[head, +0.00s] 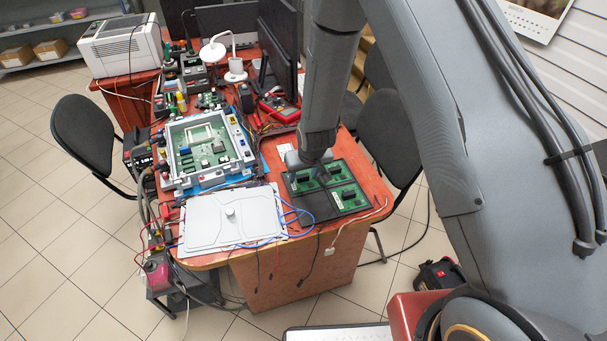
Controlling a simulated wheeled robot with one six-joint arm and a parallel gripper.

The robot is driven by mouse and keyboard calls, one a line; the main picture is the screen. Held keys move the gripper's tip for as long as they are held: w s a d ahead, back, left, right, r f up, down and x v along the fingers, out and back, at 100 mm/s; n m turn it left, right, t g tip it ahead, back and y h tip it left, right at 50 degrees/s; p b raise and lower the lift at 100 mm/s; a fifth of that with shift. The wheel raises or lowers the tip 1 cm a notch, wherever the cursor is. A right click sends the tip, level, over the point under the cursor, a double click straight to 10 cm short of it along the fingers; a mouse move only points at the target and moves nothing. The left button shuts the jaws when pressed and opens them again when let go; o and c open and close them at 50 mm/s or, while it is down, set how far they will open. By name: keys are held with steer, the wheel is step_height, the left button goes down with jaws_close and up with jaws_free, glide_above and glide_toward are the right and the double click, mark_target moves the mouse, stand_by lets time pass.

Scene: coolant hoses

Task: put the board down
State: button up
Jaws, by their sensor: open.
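A green circuit board (347,197) lies in the black tray (312,213) on the red-orange table, with other green board pieces around it in the tray's compartments. My gripper (322,178) hangs from above over the tray's upper part, close to the boards. Its fingertips are small and partly hidden by my arm, so I cannot tell if they touch a board. I see no board lifted in it. A larger green board (210,143) sits in a grey open-framed fixture (165,160) to the left.
A grey lid with a knob (231,213) lies at the table's front left, with blue cables beside it. Monitors (278,45), a white lamp (236,72) and a red multimeter (279,108) stand farther back. Chairs (84,130) flank the table. A thin strip by the tray's front is clear.

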steer(key=b+v, duration=0.2)
steer(key=v, duration=1)
steer(key=s+d+r+m+g, duration=0.1)
steer(key=s+d+r, duration=0.4)
steer(key=s+d, duration=0.2)
steer(key=s+d+r+m+g+h, duration=0.1)
steer(key=s+d+r+m, duration=0.1)
steer(key=s+d+r, duration=0.4)
steer(key=s+d, duration=0.2)
steer(key=s, duration=0.2)
steer(key=shift+s+d+r, duration=0.35)
steer(key=shift+s, duration=0.05)
step_height(320, 180, down, 3)
steer(key=shift+r+g+b, duration=0.15)
steer(key=shift+g+b, duration=0.25)
steer(key=shift+b, duration=0.6)
